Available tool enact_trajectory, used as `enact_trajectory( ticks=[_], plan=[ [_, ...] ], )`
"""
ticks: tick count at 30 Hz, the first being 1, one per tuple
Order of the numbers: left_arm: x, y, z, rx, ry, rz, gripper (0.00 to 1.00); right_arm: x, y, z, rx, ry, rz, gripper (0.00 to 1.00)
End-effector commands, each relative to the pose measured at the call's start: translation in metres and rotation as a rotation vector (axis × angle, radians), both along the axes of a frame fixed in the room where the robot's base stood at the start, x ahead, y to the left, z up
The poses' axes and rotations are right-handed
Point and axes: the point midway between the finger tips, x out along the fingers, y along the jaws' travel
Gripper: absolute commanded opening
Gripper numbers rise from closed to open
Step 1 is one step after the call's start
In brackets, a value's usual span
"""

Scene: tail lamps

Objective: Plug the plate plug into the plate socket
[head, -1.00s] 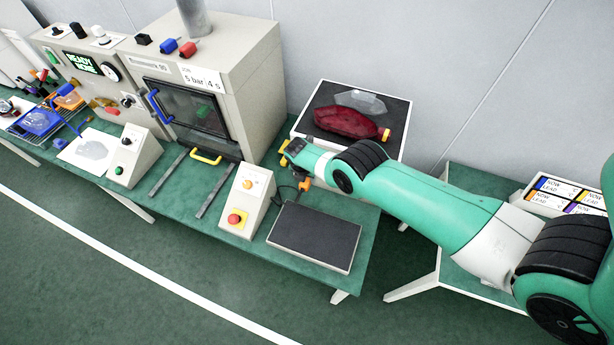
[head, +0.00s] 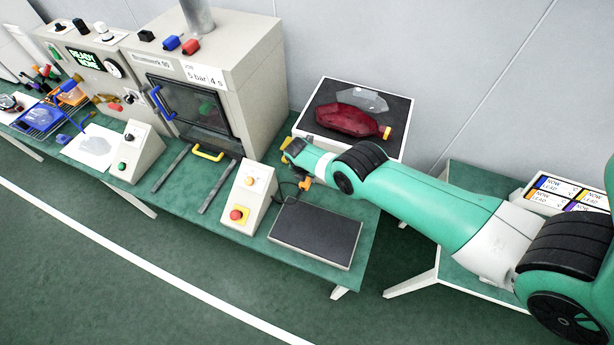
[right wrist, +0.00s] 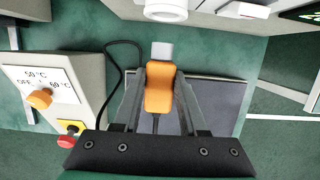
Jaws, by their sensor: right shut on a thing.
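The plate plug (right wrist: 158,95) is orange with a pale grey tip. My right gripper (right wrist: 160,80) is shut on it; the tip points toward the top of the right wrist view. A dark cable (right wrist: 114,75) loops beside it. In the head view, the orange plug (head: 305,184) shows below my right gripper (head: 298,172), behind the dark-topped plate (head: 316,235). A white round part (right wrist: 166,9) lies ahead of the tip, apart from it; I cannot tell whether it is the plate socket. My left gripper is out of view.
A control box with an orange knob and red button (head: 243,197) stands left of the plate. The oven (head: 205,85) is farther left. A tray behind holds a red lens (head: 346,121) and a clear one (head: 362,99). Green bench shows around the plate.

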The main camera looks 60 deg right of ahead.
Motion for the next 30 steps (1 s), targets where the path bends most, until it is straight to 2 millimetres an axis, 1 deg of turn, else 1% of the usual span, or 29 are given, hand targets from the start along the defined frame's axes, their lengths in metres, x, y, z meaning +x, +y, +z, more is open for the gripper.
enact_trajectory(
  ticks=[19,30],
  plan=[
    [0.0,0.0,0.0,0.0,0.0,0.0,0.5,0.0,0.0,0.0,0.0,0.0,0.0,0.0],
    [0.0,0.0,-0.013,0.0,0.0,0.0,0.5,0.001,-0.011,-0.002,0.0,0.0,-0.001,0.0]
  ],
)
